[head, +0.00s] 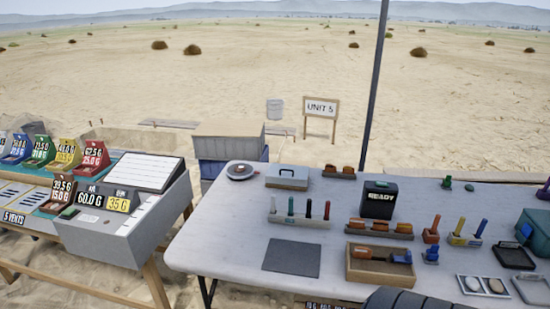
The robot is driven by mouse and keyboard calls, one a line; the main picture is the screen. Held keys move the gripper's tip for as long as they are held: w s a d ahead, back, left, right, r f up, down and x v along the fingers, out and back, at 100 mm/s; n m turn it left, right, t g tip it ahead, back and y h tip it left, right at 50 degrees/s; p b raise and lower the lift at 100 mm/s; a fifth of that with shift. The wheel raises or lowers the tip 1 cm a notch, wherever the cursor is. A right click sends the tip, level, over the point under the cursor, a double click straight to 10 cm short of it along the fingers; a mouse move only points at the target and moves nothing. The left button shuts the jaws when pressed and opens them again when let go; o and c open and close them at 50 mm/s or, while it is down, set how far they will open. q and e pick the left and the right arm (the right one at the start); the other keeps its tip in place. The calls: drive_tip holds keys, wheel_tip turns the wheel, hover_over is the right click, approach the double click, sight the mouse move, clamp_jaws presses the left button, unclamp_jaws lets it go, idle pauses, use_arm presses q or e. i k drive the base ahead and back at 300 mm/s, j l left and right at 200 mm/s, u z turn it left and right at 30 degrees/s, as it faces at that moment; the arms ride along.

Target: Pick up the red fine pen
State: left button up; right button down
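Several upright pens or markers stand in a pale rack (299,221) on the left half of the grey table. The one at the rack's right end is red (327,209); I cannot tell at this size whether it is a fine pen. Beside it in the rack stand a dark-blue one (309,208), a green one (291,205) and a dark one (273,204). Neither of my grippers shows in the head view. A dark ribbed shape at the bottom edge may be part of my arm.
A dark mat (292,257) lies in front of the rack. A wooden tray (372,275), a black READY box (379,199) and orange, yellow and blue upright items stand to the right. A console (125,215) stands left, across a gap. The table's front left is clear.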

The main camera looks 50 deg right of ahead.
sight(328, 208)
drive_tip(key=z, duration=1.55)
drive_tip(key=i+z, duration=0.6)
drive_tip(key=k, duration=0.1)
